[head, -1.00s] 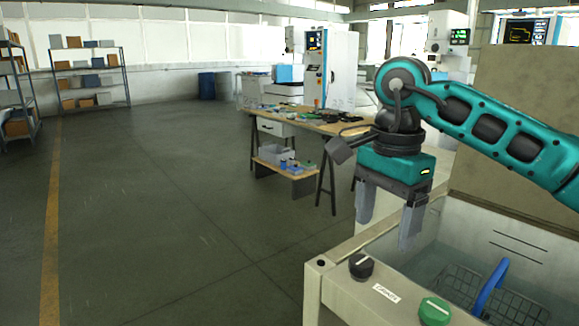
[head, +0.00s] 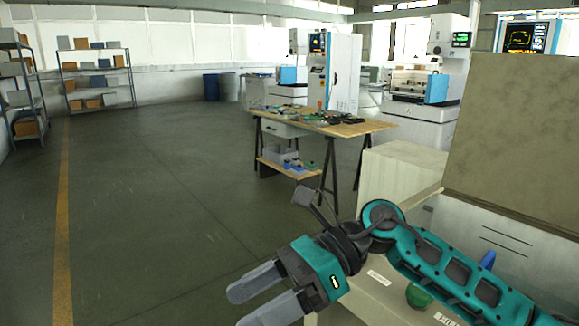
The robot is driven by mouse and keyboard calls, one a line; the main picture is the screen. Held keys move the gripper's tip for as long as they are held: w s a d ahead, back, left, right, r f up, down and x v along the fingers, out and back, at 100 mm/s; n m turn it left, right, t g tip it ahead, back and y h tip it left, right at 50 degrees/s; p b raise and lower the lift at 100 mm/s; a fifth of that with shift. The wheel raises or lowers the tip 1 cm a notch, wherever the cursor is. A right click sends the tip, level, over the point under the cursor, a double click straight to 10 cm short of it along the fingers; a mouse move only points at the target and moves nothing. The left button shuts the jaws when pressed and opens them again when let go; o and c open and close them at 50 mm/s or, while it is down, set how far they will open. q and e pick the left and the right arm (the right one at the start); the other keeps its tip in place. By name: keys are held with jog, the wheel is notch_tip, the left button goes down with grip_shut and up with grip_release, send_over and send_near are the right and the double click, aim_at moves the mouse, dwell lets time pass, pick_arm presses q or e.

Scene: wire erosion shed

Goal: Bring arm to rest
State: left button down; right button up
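My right gripper (head: 238,307) is on a teal and black arm that comes in from the right, at the bottom middle of the head view. Its two grey fingers are apart with nothing between them, and they point left over the floor. The arm passes in front of the pale machine (head: 352,296) at the lower right and hides much of its front and tank. My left gripper is not in view.
A green knob (head: 418,297) and a blue handle (head: 487,260) show beside the arm. A raised tan lid (head: 515,140) stands at the right. A wooden workbench (head: 352,129) with small parts stands beyond. The floor at left is clear.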

jog(key=w+d+f+m+t+y+p, duration=0.1)
jog(key=w+d+f+m+t, duration=0.2)
jog(key=m+t, duration=1.1)
jog(key=w+d+f+m+t+y+p, duration=0.15)
jog(key=w+d+m+t, duration=0.5)
jog(key=m, duration=1.35)
jog(key=s+d+f+m+t+h+p, duration=0.1)
jog(key=s+d+f+m+h, duration=0.2)
jog(key=f+m+h, duration=0.3)
jog(key=s+d+f+m+h, duration=0.4)
jog(key=f+m, duration=0.3)
jog(key=f, duration=0.1)
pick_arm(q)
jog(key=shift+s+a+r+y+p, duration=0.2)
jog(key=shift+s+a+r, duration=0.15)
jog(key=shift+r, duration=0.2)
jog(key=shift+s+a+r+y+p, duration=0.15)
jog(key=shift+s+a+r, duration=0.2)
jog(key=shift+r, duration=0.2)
pick_arm(e)
jog(key=s+d+f+m+g+h, duration=0.3)
jog(key=s+d+f+m+g, duration=0.2)
jog(key=s+f, duration=0.5)
jog(key=shift+d+f+m+h, duration=0.25)
jog(key=shift+m+h, duration=0.1)
jog(key=shift+m, duration=0.15)
